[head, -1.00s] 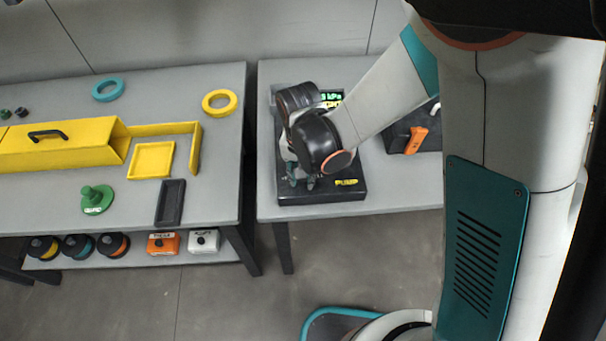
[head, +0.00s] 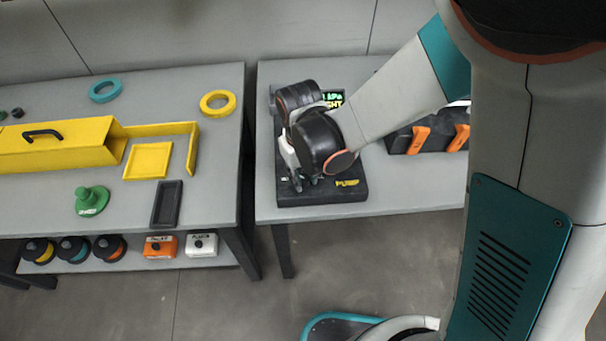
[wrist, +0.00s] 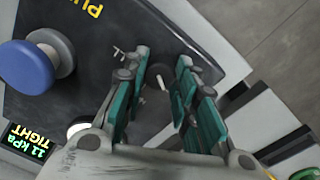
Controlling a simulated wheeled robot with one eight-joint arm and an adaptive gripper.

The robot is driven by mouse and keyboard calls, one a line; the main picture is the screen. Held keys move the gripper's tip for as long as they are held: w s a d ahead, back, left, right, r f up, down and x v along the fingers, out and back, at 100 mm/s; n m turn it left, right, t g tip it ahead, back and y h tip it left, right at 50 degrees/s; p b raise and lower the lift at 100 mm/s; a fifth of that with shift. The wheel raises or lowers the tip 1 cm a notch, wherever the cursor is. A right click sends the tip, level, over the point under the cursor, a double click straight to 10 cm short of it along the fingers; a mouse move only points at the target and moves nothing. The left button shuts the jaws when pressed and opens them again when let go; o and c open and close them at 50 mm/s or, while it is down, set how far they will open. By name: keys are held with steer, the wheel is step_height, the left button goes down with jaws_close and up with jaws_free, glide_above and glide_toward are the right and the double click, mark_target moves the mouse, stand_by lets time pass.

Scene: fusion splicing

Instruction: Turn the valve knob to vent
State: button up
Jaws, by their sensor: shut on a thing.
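The black pump unit (head: 335,192) with yellow PUMP lettering sits on the right table; its panel also fills much of the wrist view (wrist: 190,25). My gripper (head: 308,182) is over its front left part. In the wrist view, my gripper's teal fingers (wrist: 160,82) are shut on the dark valve knob (wrist: 158,72), which is mostly hidden between them. A short white mark (wrist: 162,83) shows there. The lit display (wrist: 28,136) reads 11 kPa TIGHT; in the head view my wrist partly covers it. Any vent label is not visible.
A blue round knob (wrist: 27,67) stands on the panel left of my fingers in the wrist view. A dark block with orange handles (head: 420,140) is right of the pump. The left table holds a yellow box (head: 60,145) and rings.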

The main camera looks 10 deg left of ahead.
steer(key=shift+n, duration=0.4)
steer(key=shift+c, duration=0.2)
steer(key=o, duration=1.1)
steer(key=shift+s+a+r, duration=0.1)
steer(key=shift+s+r, duration=0.05)
steer(key=shift+r, duration=3.6)
